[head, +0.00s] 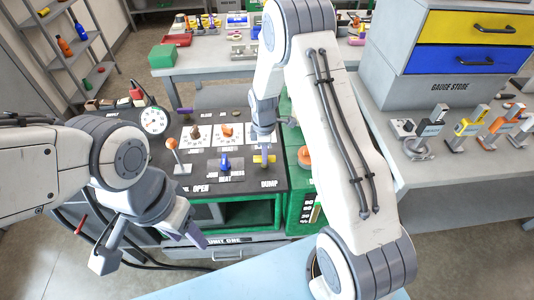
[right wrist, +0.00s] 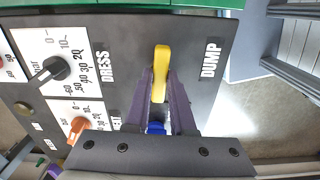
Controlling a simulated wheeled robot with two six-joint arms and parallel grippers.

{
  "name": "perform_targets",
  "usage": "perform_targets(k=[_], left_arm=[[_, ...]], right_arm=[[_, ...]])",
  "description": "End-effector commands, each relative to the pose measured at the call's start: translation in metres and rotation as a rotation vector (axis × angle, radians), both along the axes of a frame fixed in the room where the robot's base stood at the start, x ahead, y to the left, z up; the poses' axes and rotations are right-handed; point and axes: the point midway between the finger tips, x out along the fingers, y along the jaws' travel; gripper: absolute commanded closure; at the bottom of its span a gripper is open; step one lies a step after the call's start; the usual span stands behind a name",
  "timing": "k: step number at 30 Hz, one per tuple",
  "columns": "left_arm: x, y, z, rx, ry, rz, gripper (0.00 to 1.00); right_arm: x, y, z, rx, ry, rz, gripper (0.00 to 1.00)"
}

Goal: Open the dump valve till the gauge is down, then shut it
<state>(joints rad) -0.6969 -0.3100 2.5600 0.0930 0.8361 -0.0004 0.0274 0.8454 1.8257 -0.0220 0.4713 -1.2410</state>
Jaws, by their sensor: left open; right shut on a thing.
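The dump valve has a yellow handle (head: 264,160) above the DUMP label on the dark cart panel. In the head view the handle lies roughly crosswise. My right gripper (head: 263,148) comes down on it from above. In the right wrist view the yellow handle (right wrist: 160,72) stands between the purple fingers of the right gripper (right wrist: 164,90), which are shut on it. The round white gauge (head: 153,120) stands at the panel's left back; its needle is too small to read. My left gripper (head: 148,246) is open and empty, in front of the panel's left side.
The panel (head: 240,183) also carries a grey lever (head: 174,152) by OPEN, a blue knob (head: 224,162) and dial cards with black and orange knobs. An orange knob (head: 304,156) sits on the green unit to the right. A grey bench (head: 450,180) with several tools stands further right.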

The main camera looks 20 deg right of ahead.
Motion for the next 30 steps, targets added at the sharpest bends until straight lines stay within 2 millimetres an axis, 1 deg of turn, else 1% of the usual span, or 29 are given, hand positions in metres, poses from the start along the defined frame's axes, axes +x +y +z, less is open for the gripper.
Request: perform_targets(k=[1,7,21,22,24,30], left_arm=[[0.0,0.0,0.0,0.0,0.0,0.0,0.5],[0.0,0.0,-0.0002,0.0,0.0,0.0,0.5],[0.0,0.0,-0.0002,0.0,0.0,0.0,0.5],[0.0,0.0,-0.0002,0.0,0.0,0.0,0.5],[0.0,0.0,-0.0002,0.0,0.0,0.0,0.5],[0.0,0.0,-0.0003,0.0,0.0,0.0,0.5]], right_arm=[[0.0013,-0.0026,0.0013,-0.002,-0.003,0.016,1.0],[0.0015,-0.0023,0.0014,-0.002,-0.005,0.062,1.0],[0.002,-0.0019,0.0015,-0.002,-0.006,0.075,1.0],[0.002,-0.0019,0.0015,-0.002,-0.006,0.075,0.7],[0.0019,-0.0016,0.0014,-0.002,-0.006,0.075,0.47],[0.0012,0.0,0.0007,-0.001,-0.003,0.075,0.47]])
